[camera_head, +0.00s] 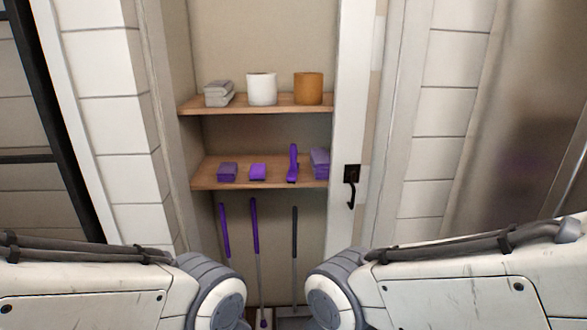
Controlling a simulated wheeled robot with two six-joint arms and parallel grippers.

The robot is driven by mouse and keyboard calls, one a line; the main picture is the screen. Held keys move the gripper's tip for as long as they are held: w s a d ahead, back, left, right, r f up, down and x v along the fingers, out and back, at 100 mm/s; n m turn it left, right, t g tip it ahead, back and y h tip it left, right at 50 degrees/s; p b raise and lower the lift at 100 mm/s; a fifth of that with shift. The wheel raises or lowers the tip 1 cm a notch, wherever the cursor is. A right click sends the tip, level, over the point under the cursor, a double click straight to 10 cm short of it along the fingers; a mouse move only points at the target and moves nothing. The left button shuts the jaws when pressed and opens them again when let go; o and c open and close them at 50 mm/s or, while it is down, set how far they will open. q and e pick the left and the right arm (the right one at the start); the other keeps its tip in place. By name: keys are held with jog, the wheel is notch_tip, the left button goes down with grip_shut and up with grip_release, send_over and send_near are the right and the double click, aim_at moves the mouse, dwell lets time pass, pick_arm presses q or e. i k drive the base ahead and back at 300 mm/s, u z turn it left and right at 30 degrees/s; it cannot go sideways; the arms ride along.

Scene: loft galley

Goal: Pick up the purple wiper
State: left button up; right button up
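Several purple items stand on the middle shelf (207,186) of an open closet. An upright, narrow purple item with a handle, which looks like the purple wiper (293,163), is right of the middle. To its left are a bright purple block (258,172) and a darker purple block (227,172). A larger purple block or folded stack (320,162) is to its right, partly hidden by the door frame. Which of these is the wiper is not fully certain at this size. My two arms come in from the lower left and lower right; neither gripper shows.
The upper shelf (240,107) holds folded grey cloths (218,94), a white container (262,89) and an orange-brown container (308,88). Below stand two purple-handled poles (255,225) and a dark-handled pole (295,235). The white door edge (350,120) has a black handle (351,185).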

aim_at(292, 176)
jog(key=z, duration=0.15)
jog(key=k, duration=0.4)
jog(key=u, duration=0.85)
jog(key=i, duration=1.7)
jog(key=z, duration=0.75)
